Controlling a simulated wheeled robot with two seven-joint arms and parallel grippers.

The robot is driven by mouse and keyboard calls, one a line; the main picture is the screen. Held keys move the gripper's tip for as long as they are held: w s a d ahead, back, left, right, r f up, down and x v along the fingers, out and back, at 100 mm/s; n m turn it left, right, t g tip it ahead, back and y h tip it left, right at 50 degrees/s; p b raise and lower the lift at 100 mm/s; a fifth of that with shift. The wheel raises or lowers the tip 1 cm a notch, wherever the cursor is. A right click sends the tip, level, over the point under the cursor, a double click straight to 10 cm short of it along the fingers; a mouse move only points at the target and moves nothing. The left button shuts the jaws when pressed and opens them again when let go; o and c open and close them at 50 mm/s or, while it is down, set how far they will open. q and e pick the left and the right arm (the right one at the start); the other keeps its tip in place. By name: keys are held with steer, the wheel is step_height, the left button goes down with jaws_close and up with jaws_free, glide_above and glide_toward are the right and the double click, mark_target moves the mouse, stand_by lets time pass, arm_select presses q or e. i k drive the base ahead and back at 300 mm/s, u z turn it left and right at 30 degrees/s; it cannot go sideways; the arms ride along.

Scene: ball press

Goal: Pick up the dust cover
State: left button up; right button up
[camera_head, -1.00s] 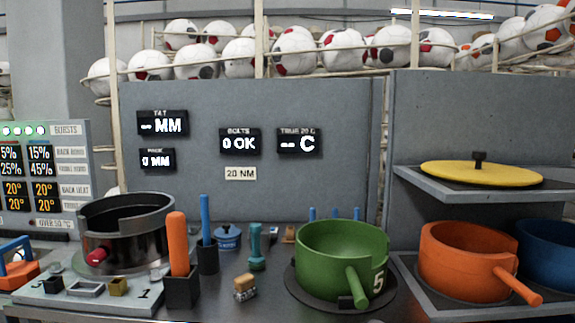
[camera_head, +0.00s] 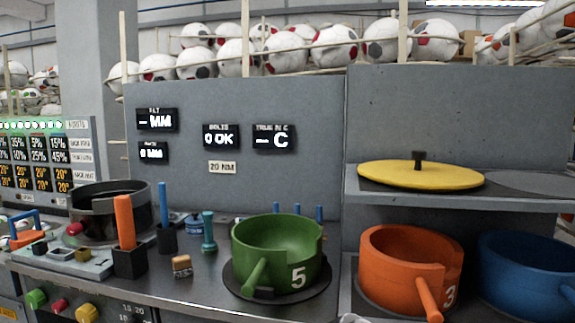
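A flat yellow round disc (camera_head: 400,174) with a black knob on top lies on the upper grey shelf at the right; it looks like the dust cover. It lies flat and nothing touches it from above. Neither of my grippers can be made out in this view. A small pale shape shows at the bottom edge below the orange pot, too cut off to identify.
The shelf (camera_head: 520,205) is clear right of the disc. Below it stand an orange pot (camera_head: 400,262) and a blue pot (camera_head: 525,275). A green pot (camera_head: 275,262) stands on the bench. An orange-handled tool (camera_head: 124,220) stands upright in a black holder.

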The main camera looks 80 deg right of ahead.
mark_target(417, 174)
steer(key=k, duration=1.7)
steer(key=z, duration=0.2)
